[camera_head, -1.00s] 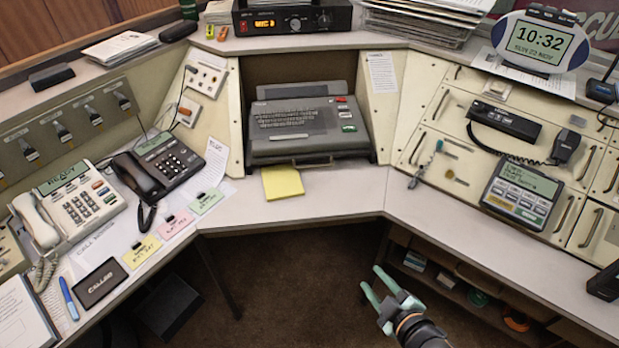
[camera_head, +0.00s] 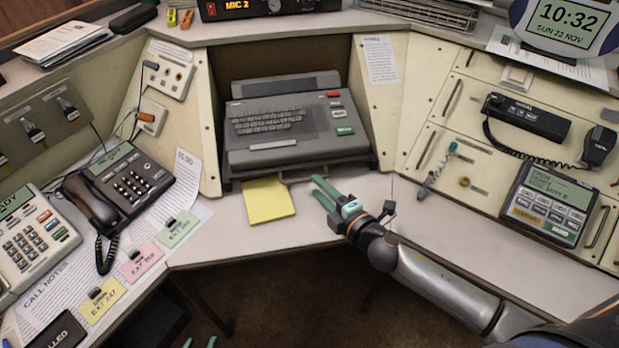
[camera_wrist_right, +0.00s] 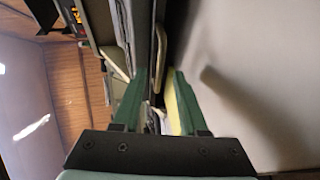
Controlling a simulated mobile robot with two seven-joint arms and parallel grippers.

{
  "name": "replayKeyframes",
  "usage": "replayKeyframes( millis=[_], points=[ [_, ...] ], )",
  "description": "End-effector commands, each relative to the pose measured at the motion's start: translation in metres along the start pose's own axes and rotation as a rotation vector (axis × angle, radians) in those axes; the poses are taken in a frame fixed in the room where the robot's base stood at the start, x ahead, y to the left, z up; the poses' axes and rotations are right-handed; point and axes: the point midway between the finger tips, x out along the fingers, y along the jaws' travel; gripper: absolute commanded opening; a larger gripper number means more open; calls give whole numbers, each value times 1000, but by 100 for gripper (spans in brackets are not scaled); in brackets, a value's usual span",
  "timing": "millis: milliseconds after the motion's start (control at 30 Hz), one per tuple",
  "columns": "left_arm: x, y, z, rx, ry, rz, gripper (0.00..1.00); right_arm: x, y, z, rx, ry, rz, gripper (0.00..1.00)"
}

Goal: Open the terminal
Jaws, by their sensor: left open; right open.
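The terminal (camera_head: 290,128) is a grey unit with a keyboard and coloured keys, set in the recess at the centre of the console. A pull handle (camera_head: 312,176) runs along its lower front edge. My right gripper (camera_head: 321,188) is open just in front of the handle, above the desk; I cannot tell whether it touches it. In the right wrist view its two green fingers (camera_wrist_right: 156,100) are apart, with a bar-like handle (camera_wrist_right: 159,60) beyond them, roughly in line with the gap.
A yellow note pad (camera_head: 267,200) lies on the desk left of my right gripper. A black phone (camera_head: 122,188) and coloured cards (camera_head: 142,260) are at the left. A radio panel (camera_head: 548,200) and handset (camera_head: 527,118) are at the right. The front desk strip is otherwise clear.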

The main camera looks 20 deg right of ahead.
Motion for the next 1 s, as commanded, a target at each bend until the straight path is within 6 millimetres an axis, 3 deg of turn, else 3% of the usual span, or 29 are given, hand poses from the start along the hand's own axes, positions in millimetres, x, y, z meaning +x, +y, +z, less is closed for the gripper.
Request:
replayKeyframes(
  millis=[100,300,700,1000],
  points=[
    [1,-1,0,0,1,-1,50,20,1,0,1,0,2,42],
    [2,-1,0,1,2,-2,50,41,0,0,1,0,0,42],
    [4,-2,-3,2,5,-2,50,47,0,0,1,0,-1,42],
    [4,-1,-4,2,7,-1,50,47,0,0,1,0,-1,10]
  ],
)
